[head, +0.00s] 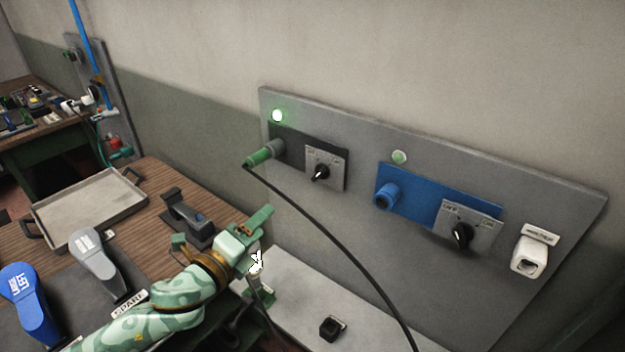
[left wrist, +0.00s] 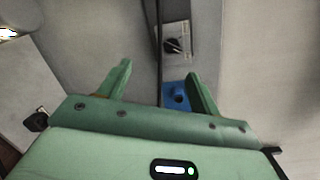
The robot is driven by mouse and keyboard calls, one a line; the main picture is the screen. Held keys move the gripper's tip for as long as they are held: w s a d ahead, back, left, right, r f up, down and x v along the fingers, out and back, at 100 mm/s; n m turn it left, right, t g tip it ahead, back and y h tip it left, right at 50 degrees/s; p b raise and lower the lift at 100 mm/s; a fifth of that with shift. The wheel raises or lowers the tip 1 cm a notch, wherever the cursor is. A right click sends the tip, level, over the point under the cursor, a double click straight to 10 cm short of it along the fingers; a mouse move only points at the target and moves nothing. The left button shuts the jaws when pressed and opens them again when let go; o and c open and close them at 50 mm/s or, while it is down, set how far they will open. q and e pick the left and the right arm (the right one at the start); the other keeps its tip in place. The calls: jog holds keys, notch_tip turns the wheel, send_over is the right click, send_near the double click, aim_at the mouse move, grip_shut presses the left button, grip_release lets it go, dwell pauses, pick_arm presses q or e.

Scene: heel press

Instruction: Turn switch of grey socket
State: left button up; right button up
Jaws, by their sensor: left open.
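The grey socket (head: 277,148) sits on a dark plate at the left of the wall panel, with a green plug (head: 260,157) in it. Its switch (head: 320,172) is a black knob on a light plate to the right of the socket. A switch knob also shows in the left wrist view (left wrist: 173,45), beyond my fingers. My left gripper (head: 262,238) is open and empty, below and left of the switch and apart from it. In the left wrist view its two fingers (left wrist: 160,88) are spread. My right gripper does not show.
A black cable (head: 335,240) hangs from the green plug across the panel. A tray (head: 92,207) rests on the bench.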

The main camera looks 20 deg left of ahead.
aim_at(316, 177)
pick_arm(q)
jog(key=w+d+m+h, duration=0.1)
jog(key=w+d, duration=0.1)
jog(key=w, duration=0.3)
jog(key=w+d+r+m+p, duration=0.1)
jog(key=w+d, duration=0.1)
jog(key=w, duration=0.3)
jog(key=w+d+m+h, duration=0.1)
jog(key=w+d, duration=0.1)
jog(key=w, duration=0.4)
jog(key=shift+w+d+r+m+h+p, duration=0.1)
jog(key=shift+d+r+m+h+p, duration=0.1)
jog(key=shift+m+h+p, duration=0.15)
jog(key=c, duration=1)
